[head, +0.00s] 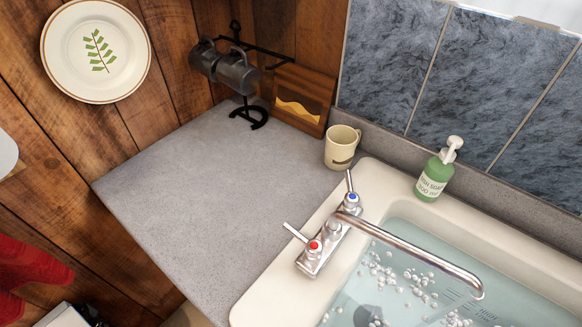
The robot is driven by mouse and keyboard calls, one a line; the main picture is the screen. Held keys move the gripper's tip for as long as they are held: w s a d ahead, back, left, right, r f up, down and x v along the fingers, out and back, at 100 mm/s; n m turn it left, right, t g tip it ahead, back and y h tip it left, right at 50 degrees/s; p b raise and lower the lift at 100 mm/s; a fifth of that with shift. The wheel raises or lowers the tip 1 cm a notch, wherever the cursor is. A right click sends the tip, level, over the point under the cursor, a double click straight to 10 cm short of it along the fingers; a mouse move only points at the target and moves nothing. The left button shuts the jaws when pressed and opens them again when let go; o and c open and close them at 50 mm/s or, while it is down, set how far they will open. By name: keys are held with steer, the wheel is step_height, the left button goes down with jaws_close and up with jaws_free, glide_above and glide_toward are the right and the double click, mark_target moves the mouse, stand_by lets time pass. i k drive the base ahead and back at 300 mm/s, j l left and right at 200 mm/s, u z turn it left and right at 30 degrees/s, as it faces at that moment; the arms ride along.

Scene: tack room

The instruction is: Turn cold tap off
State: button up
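The cold tap (351,195) has a blue-marked knob and a thin metal lever, at the back end of the chrome faucet body. Its lever points up and slightly left in the picture. The hot tap (311,246) has a red mark and a lever pointing up and left. The spout (420,257) reaches right over the white sink (262,297). The sink holds bluish water with many small white bubbles. My gripper is not in view.
A beige mug (341,147) stands behind the cold tap. A green soap bottle (434,174) stands on the sink's back rim. A rack with dark mugs (237,72) and a wooden box (302,97) stand at the back. The grey counter (205,195) left of the sink is clear.

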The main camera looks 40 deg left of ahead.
mark_target(351, 199)
steer(key=u, duration=0.9)
steer(key=k, duration=0.5)
